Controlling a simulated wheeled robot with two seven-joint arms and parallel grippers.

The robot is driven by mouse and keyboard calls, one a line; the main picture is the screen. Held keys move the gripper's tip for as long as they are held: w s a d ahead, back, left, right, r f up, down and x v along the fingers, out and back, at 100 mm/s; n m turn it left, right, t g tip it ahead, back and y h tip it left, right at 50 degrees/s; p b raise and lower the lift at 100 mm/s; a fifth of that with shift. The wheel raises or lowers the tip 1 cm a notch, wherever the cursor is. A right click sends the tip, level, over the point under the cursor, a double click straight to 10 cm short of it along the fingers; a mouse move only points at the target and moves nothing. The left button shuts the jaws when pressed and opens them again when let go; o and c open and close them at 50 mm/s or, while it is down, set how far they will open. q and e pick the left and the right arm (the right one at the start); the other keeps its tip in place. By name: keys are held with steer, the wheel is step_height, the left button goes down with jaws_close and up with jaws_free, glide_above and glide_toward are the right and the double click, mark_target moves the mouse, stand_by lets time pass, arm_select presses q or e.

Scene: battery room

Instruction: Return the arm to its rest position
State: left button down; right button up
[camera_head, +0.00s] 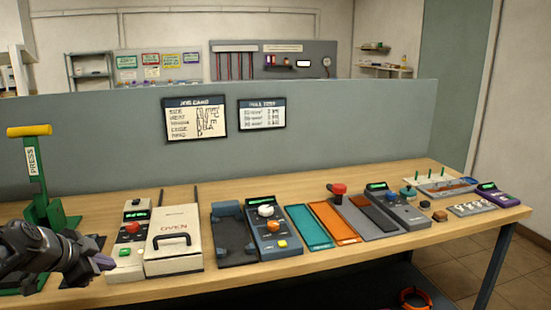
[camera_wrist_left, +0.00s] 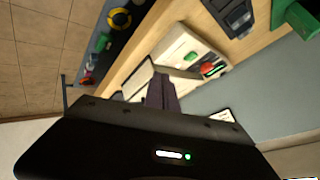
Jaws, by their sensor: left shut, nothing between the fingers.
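My left gripper (camera_head: 105,263) is at the lower left of the head view, at the left end of the wooden bench. Its purple-grey fingers point right, toward the white oven box (camera_head: 174,240), and look apart from it. In the left wrist view the fingers (camera_wrist_left: 161,92) are together with nothing between them. My right gripper is in neither view. Part of the bench at far left is hidden behind my left arm.
A green press (camera_head: 45,200) with a yellow handle stands behind my left arm. A control box (camera_head: 131,240) is beside the oven. Several devices and trays line the bench (camera_head: 330,262) to the right. A grey partition (camera_head: 350,130) stands behind it.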

arm_select(q)
steer(key=s+d+f+n+g+h+p, duration=0.1)
steer(key=d+f+n, duration=0.1)
steer(key=d+f, duration=0.55)
steer(key=s+d+f+n+g, duration=0.15)
steer(key=d+f, duration=0.25)
steer(key=f, duration=0.7)
steer(key=d+f+n+g+h+p, duration=0.1)
steer(key=d+f+n+g, duration=0.15)
steer(key=d+f, duration=0.5)
steer(key=s+d+f+n+g, duration=0.1)
steer(key=s+d+f+n, duration=0.1)
steer(key=s+d+f, duration=0.3)
steer(key=s+d+f+n+g+p, duration=0.1)
steer(key=s+d+f, duration=0.4)
steer(key=s, duration=0.6)
steer(key=s+d+f+n+g+h+p, duration=0.1)
steer(key=s+d+f+n, duration=0.1)
steer(key=s+d+f, duration=0.4)
steer(key=s, duration=0.2)
steer(key=shift+s+n, duration=0.3)
steer(key=shift+s, duration=0.05)
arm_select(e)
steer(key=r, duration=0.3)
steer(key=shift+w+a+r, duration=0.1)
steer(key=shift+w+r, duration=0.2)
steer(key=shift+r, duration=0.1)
